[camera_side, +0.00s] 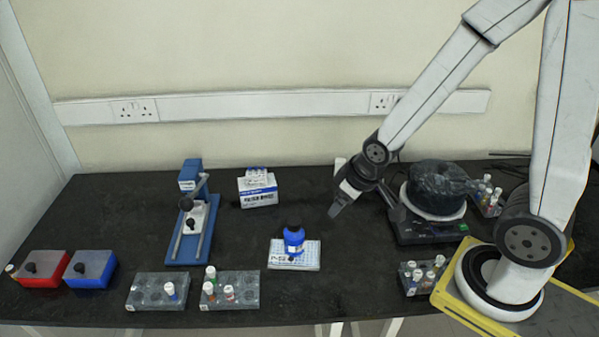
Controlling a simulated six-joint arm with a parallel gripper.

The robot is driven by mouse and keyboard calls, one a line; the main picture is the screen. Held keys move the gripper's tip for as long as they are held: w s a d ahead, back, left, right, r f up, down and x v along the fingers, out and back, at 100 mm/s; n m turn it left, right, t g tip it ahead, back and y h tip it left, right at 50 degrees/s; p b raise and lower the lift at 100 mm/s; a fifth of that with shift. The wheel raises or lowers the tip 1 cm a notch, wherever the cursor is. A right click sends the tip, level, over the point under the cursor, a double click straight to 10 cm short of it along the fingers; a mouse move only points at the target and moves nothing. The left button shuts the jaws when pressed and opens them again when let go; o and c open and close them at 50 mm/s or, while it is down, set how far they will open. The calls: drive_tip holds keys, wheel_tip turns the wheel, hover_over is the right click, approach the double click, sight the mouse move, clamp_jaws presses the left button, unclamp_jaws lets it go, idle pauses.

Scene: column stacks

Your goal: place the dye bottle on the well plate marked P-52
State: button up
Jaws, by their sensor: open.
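The blue dye bottle (293,240) with a dark cap stands upright on a white well plate (311,262) near the middle of the bench. Large dark marking shows on the plate's front, but it is too small to read surely. My gripper (366,209) is open and empty, above the bench to the right of the bottle and apart from it.
Vial racks (146,302) stand along the front edge. Red (43,281) and blue boxes are at the left, a blue press-like stand (178,252) left of centre, a white carton (248,200) behind. A dark-topped device (403,232) stands right of my gripper.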

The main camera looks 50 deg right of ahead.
drive_tip(key=shift+m+g, duration=0.4)
drive_tip(key=shift+g, duration=0.5)
drive_tip(key=shift+s+a+r, duration=0.3)
drive_tip(key=shift+s+r, duration=0.3)
drive_tip(key=shift+s, duration=0.2)
drive_tip(key=shift+s+a+r, duration=0.25)
drive_tip(key=shift+s+r, duration=0.35)
drive_tip(key=shift+s, duration=0.2)
